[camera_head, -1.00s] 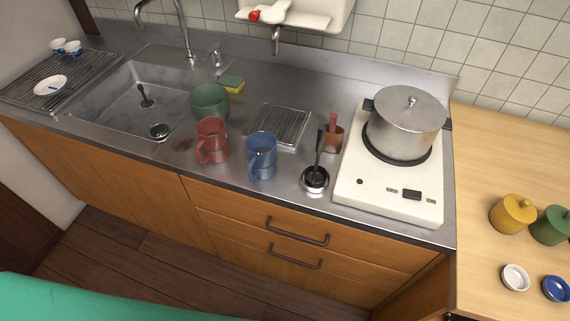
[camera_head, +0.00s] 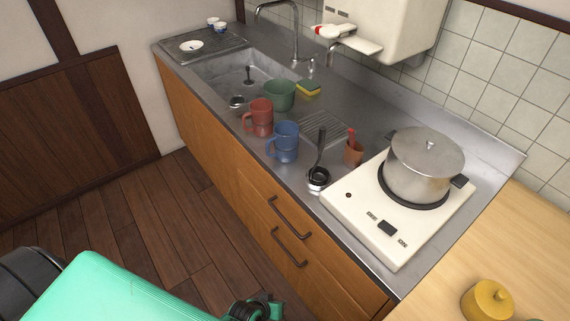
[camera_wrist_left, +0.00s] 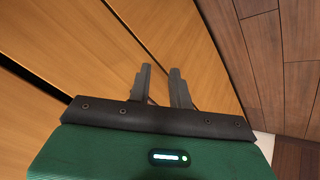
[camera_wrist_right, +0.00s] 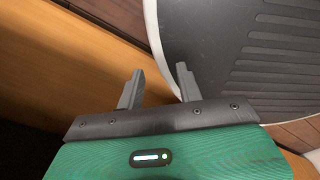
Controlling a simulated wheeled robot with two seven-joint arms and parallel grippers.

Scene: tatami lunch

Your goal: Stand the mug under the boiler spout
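A red mug (camera_head: 259,118) and a blue mug (camera_head: 284,143) stand upright on the steel counter in the head view, handles toward the left. A green vessel (camera_head: 280,95) stands behind the red mug. The white boiler (camera_head: 388,28) hangs on the wall, with its spout (camera_head: 334,52) pointing down above the counter's back. My left gripper (camera_wrist_left: 160,84) is open and empty, in front of wooden cabinet panels. My right gripper (camera_wrist_right: 159,82) is open and empty, near a wooden panel and a dark ribbed surface. Both grippers are away from the mugs.
A pot (camera_head: 425,165) sits on the white hob (camera_head: 385,225). The sink (camera_head: 228,78) and sponge (camera_head: 308,88) lie farther left.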

